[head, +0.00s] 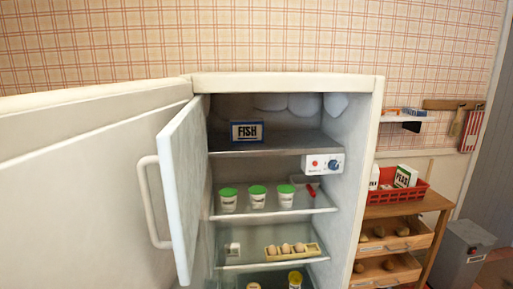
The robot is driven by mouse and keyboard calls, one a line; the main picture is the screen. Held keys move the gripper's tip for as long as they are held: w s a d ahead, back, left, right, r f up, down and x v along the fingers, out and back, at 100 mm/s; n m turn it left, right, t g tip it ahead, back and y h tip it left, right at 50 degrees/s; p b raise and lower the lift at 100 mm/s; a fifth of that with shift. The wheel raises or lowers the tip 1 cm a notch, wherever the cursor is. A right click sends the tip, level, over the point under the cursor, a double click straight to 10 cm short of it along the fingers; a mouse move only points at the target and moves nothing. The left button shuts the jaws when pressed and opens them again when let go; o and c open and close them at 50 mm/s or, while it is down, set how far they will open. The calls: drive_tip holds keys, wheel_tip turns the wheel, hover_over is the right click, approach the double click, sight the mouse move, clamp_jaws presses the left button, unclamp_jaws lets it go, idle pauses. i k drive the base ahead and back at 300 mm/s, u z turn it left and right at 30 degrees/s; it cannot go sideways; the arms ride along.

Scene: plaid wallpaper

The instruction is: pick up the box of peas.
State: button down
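The box of peas (405,176), white and green with dark lettering that seems to read PEAS, stands tilted in a red crate (421,192) at the right. Its lower part is hidden by the crate's front wall. The crate rests on a wooden drawer unit (438,203) beside the fridge. My gripper is not in view.
The fridge (366,150) stands open, its inner door (180,190) swung left. It holds a FISH box (246,131), green-lidded cups (257,196) and an egg tray (292,254). Another carton (374,177) is in the crate. A grey bin (462,250) stands right.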

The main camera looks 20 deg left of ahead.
sight(405, 175)
drive_tip(key=z, duration=0.65)
drive_tip(key=k, duration=0.85)
drive_tip(key=z, duration=0.25)
drive_tip(key=i, duration=2)
drive_tip(key=z, duration=0.25)
drive_tip(key=i, duration=1.25)
drive_tip(key=u, duration=0.35)
